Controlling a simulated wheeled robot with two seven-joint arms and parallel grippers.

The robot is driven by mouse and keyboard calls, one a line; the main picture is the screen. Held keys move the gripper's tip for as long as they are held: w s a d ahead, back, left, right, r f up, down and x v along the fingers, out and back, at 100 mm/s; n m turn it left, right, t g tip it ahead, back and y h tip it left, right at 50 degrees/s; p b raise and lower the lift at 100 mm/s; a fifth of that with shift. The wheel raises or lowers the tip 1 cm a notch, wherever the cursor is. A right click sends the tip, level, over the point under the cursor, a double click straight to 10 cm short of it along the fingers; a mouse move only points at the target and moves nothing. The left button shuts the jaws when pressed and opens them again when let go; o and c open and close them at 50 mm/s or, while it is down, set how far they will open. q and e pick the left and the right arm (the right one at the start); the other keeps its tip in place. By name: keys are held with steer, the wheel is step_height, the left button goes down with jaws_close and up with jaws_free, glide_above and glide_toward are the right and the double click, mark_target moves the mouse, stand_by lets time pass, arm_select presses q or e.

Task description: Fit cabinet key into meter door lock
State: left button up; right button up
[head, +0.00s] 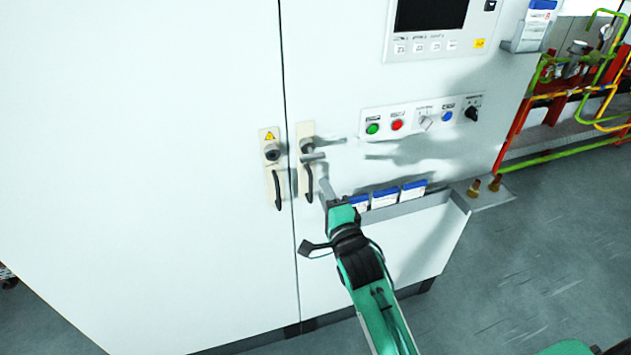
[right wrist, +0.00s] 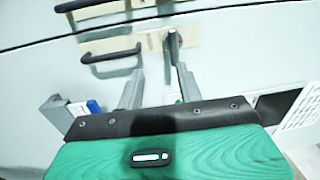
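The meter door lock (head: 307,145) is on a beige plate on the right-hand cabinet door, above a black handle. A grey bar (head: 315,157), which looks like the cabinet key, juts from this lock; it also shows as a dark upright piece in the right wrist view (right wrist: 173,43). How deep it sits cannot be told. My right gripper (head: 323,182) is just below and right of the lock. In the right wrist view its two fingers (right wrist: 155,78) stand apart with nothing between them; the right fingertip is close to the bar. My left gripper is not in view.
A second lock plate with a yellow warning triangle (head: 269,137) is on the left door. A button panel (head: 419,118) is to the right. A grey ledge (head: 410,207) with blue-and-white boxes sticks out beside my right gripper. Red and green pipes stand far right.

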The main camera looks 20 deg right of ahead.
mark_target(314, 159)
steer(key=w+r, duration=0.1)
steer(key=w, duration=0.1)
steer(key=w+r, duration=0.1)
steer(key=w, duration=0.1)
steer(key=w+b, duration=0.1)
steer(key=w, duration=0.1)
steer(key=shift+r, duration=0.4)
steer(key=shift+w+r, duration=0.15)
steer(key=shift+w, duration=0.8)
steer(key=shift+w+r, duration=0.1)
steer(key=shift+w, duration=0.8)
steer(key=shift+a, duration=0.1)
jaws_close()
steer(key=shift+s, duration=0.1)
